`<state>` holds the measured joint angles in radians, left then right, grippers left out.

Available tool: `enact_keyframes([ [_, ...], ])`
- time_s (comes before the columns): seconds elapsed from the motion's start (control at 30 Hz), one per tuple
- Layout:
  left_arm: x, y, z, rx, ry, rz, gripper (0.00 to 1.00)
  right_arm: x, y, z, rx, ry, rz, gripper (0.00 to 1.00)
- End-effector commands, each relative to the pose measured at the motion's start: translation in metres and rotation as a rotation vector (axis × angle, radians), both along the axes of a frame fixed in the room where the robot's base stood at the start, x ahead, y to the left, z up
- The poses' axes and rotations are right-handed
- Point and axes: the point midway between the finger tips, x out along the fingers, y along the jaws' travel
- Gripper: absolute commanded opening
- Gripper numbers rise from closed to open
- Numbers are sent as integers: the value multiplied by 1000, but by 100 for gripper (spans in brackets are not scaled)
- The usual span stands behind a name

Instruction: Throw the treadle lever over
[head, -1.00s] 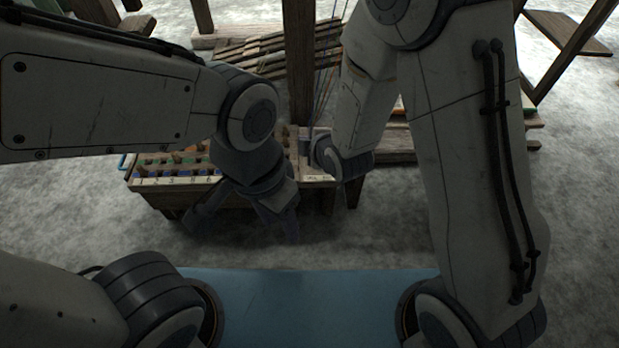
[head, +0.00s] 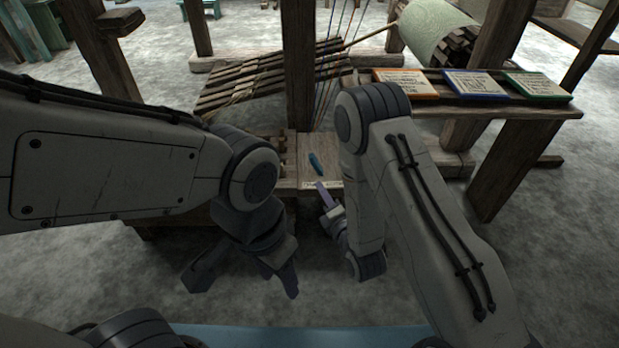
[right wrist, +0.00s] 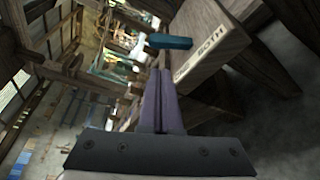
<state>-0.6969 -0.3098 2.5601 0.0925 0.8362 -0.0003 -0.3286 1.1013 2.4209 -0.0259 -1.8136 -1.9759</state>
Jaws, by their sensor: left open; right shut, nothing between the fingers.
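The treadle lever shows as a teal handle (head: 315,163) on a pale wooden board (head: 318,145) at the foot of the loom's post. It also shows in the right wrist view (right wrist: 168,41), just beyond my fingertips. My right gripper (head: 321,186) is shut and empty, its purple fingers pointing toward the handle from the near side. In the right wrist view the shut fingers (right wrist: 158,88) seem to end just short of the handle; contact cannot be told. My left gripper (head: 240,284) is open and empty, low in front of the bench, left of the lever.
A label (right wrist: 190,68) is on the board's near edge. The loom post (head: 299,65) rises behind the lever. Slatted treadles (head: 265,75) lie behind left. A bench (head: 480,105) with several coloured cards stands at right. Open floor lies in front.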

Motion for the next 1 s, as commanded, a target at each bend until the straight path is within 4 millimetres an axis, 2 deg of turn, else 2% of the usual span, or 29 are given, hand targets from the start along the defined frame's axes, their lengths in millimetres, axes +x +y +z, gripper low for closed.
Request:
enact_keyframes([
  [0.33,0,0,0,-1,-1,0,50,1,0,0,-2,-4,0,0],
  [0.47,0,0,-5,-1,-1,0,50,8,3,-2,-1,-7,0,0],
  [0.8,0,0,-36,0,0,0,50,63,23,-12,0,-9,-1,0],
  [1.0,0,0,-46,0,0,0,50,86,31,-14,0,-6,-1,0],
])
